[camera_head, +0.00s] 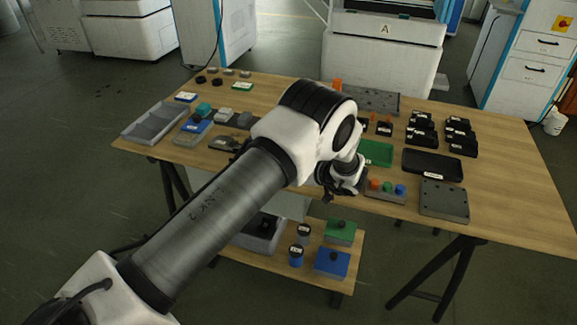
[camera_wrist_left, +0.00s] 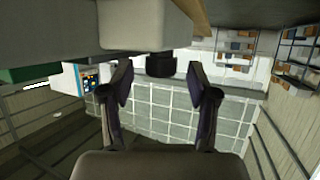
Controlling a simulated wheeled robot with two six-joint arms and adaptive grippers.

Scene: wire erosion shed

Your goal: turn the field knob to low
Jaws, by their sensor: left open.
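A black round knob (camera_wrist_left: 161,65) shows in the left wrist view, at the top between the two fingers. It sticks out from a light grey box (camera_wrist_left: 145,25). I cannot read any marks or its setting. My left gripper (camera_wrist_left: 162,95) is open, with one finger on each side of the knob and a gap visible on both sides. In the head view my left gripper (camera_head: 343,188) is over the table's front edge, and the knob cannot be made out there, probably hidden by my arm. My right gripper is not in view.
The wooden table (camera_head: 510,190) holds a grey block with coloured buttons (camera_head: 385,190), a green tray (camera_head: 376,153), a black tray (camera_head: 432,164) and a grey plate (camera_head: 444,200) near my gripper. Green (camera_head: 341,232) and blue (camera_head: 332,263) boxes stand on the lower shelf.

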